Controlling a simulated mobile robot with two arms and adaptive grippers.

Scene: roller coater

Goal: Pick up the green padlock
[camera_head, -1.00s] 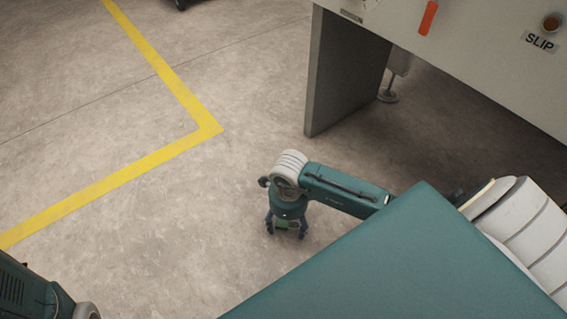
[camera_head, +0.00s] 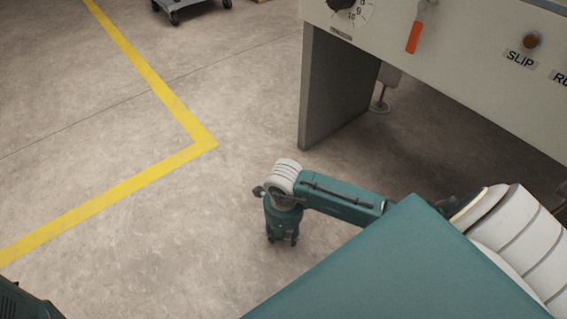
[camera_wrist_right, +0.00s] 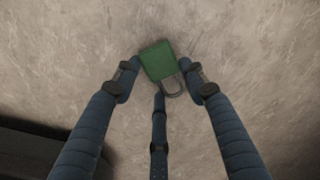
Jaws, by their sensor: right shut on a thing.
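The green padlock (camera_wrist_right: 158,61) has a square green body and a grey shackle. In the right wrist view it sits between the fingertips of my right gripper (camera_wrist_right: 160,80), with fingers touching it on both sides and a third finger below by the shackle. I cannot tell from the head view how high the padlock is. My left gripper is not in view.
A grey machine (camera_head: 335,90) with a dial, an orange handle and a SLIP label stands at the upper right. A yellow line (camera_head: 150,90) marks the floor at left. A cart (camera_head: 190,8) stands at the top. The floor at left is open.

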